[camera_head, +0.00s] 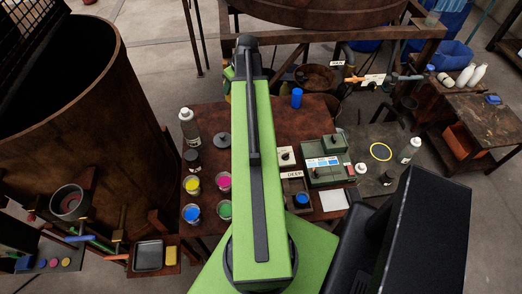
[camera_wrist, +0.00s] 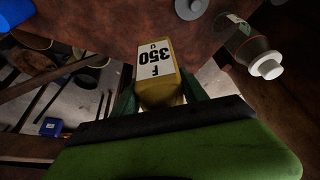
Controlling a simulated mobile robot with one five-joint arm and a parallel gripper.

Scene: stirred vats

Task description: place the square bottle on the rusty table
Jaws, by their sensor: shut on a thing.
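In the wrist view a yellow square bottle (camera_wrist: 158,62) with a white label reading "F 350" is between the green fingers of my gripper (camera_wrist: 158,88), which is shut on it. The rusty table (camera_wrist: 110,20) spans the top of that view, beyond the bottle; whether they touch I cannot tell. In the head view the reddish-brown rusty table (camera_head: 205,119) lies under my green arm. The arm hides part of the tabletop, the gripper and the held bottle there.
On the table stand a grey bottle (camera_head: 189,127), paint pots including a yellow one (camera_head: 192,185), a blue cup (camera_head: 296,98) and a green device (camera_head: 327,174). A large rusty vat (camera_head: 105,120) is at left. Some bare tabletop shows at the back left.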

